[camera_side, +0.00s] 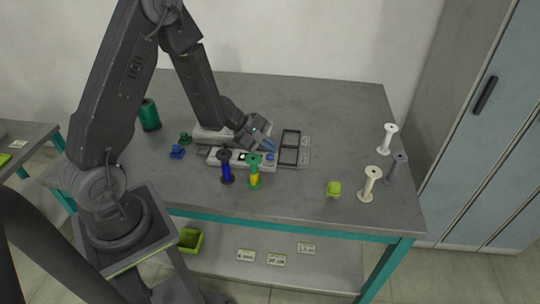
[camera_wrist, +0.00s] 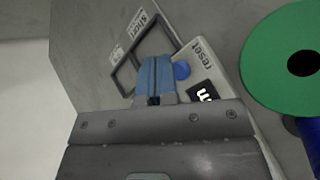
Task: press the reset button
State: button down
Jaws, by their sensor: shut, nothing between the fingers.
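The reset button (camera_wrist: 182,70) is a round blue button on the light-grey panel of the winder, beside the printed word "reset" in the wrist view. In the side view the button (camera_side: 270,157) is a small blue spot at the right end of the panel. My gripper (camera_side: 270,146) is shut and empty, close to this end of the panel. In the wrist view its blue fingers (camera_wrist: 154,70) sit just left of the button and hide a little of its edge. I cannot tell whether the fingertips touch it.
A green-flanged spool (camera_side: 255,172) and a dark blue spool (camera_side: 226,168) stand in front of the winder (camera_side: 214,158). A divided tray (camera_side: 290,147) lies right of it. White and grey spools (camera_side: 369,184) stand farther right, near a lime block (camera_side: 333,189). A green thread cone (camera_side: 149,115) stands left.

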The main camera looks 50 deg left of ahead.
aim_at(269, 156)
jog(key=shift+f, duration=0.15)
jog(key=shift+f, duration=0.3)
jog(key=shift+f, duration=0.5)
dwell(1.1)
jog(key=shift+r, duration=0.9)
jog(key=shift+r, duration=0.1)
jog(key=shift+r, duration=2.4)
